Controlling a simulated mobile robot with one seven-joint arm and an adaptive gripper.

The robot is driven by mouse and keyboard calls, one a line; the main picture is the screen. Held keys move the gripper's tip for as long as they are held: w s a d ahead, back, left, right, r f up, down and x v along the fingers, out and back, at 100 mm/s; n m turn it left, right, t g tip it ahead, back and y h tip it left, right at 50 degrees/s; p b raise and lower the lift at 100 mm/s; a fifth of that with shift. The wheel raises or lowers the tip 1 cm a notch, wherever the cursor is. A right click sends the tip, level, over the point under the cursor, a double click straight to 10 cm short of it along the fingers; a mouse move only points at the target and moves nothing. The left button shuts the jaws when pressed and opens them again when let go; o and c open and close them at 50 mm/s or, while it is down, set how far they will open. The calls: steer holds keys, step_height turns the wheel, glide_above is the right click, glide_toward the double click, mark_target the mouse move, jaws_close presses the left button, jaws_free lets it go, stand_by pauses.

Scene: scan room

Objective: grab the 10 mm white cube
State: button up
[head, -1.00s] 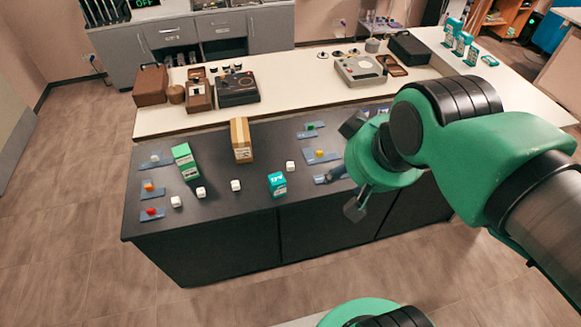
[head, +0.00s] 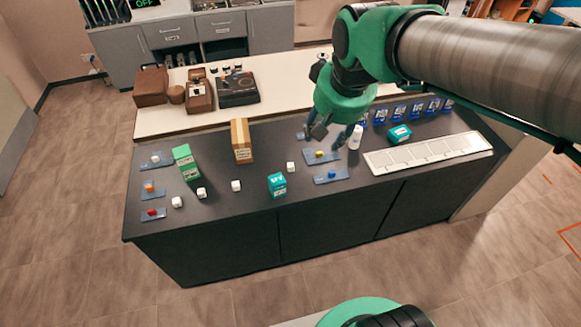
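Several white cubes stand on the dark counter (head: 255,205): one at the left (head: 177,202), one beside the green box (head: 201,192), one near the middle (head: 236,185) and one further right (head: 291,166). A smaller pale cube (head: 155,158) sits on a blue card at the far left. No size can be read, so I cannot tell which is the 10 mm one. My gripper (head: 330,134) hangs above the back right part of the counter, up and right of the rightmost white cube. Its fingers look apart, with nothing seen between them.
Cards hold orange (head: 149,187), red (head: 152,212), yellow (head: 320,154) and blue (head: 332,175) cubes. A green box (head: 186,163), brown carton (head: 241,141) and teal box (head: 277,184) stand among the cubes. A white bottle (head: 356,137) is close right of my gripper; a white tray (head: 428,153) lies further right.

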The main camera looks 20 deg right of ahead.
steer(key=w+f+g, duration=0.1)
steer(key=w+f, duration=0.4)
steer(key=w, duration=0.6)
steer(key=m+g+p, duration=0.1)
steer(key=g+p, duration=0.1)
steer(key=g, duration=0.1)
glide_above(291, 165)
step_height(291, 165, down, 28)
steer(key=shift+a+f, duration=0.1)
steer(key=shift+a, duration=0.1)
steer(key=shift+s+f, duration=0.1)
steer(key=shift+f, duration=0.05)
steer(key=shift+f, duration=4.2)
steer(key=shift+d+f+b, duration=0.1)
steer(key=shift+f+b, duration=0.4)
steer(key=shift+f, duration=2.1)
